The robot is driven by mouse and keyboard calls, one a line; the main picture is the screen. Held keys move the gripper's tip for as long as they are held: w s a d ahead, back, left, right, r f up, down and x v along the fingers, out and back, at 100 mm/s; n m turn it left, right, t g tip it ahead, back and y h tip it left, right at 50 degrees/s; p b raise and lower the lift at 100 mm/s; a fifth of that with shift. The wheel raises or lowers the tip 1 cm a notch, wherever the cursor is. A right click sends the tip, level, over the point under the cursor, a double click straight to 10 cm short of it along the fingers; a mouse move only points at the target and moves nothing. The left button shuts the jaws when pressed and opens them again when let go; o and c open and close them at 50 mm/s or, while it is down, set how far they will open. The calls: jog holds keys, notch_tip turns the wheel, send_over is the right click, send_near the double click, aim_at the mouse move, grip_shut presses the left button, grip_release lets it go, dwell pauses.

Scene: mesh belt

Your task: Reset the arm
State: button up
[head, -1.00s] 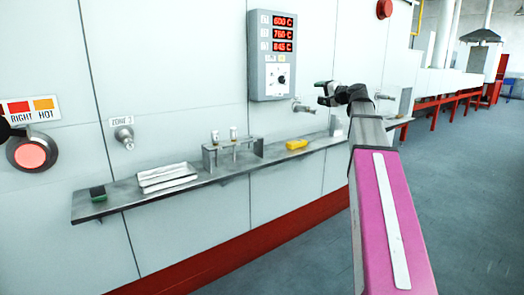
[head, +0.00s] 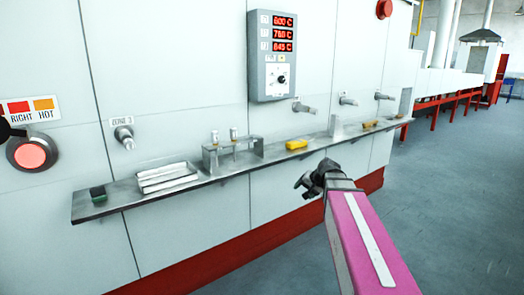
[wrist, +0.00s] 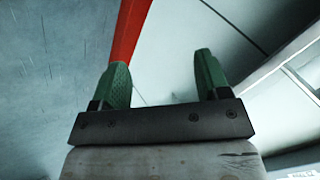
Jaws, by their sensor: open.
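My gripper (head: 303,186) is at the end of my pink arm in the head view, in front of the white wall and lower than the metal shelf (head: 232,173). In the wrist view the two green fingers of my gripper (wrist: 162,82) stand apart with nothing between them. It is open and empty. It appears apart from the shelf and the wall.
The shelf holds metal trays (head: 166,177), a small rack (head: 233,150), a yellow object (head: 296,144) and a dark green object (head: 98,193). A control box (head: 272,56) and several knobs are on the wall. The grey floor (head: 450,190) at the right is clear.

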jog(key=s+f+n+g+h, duration=0.3)
jog(key=s+f+g+h, duration=0.2)
jog(key=s+f, duration=1.3)
jog(key=shift+s+d+f+n+g, duration=0.3)
jog(key=shift+d+f+g, duration=0.1)
jog(key=shift+f, duration=0.55)
dwell(2.2)
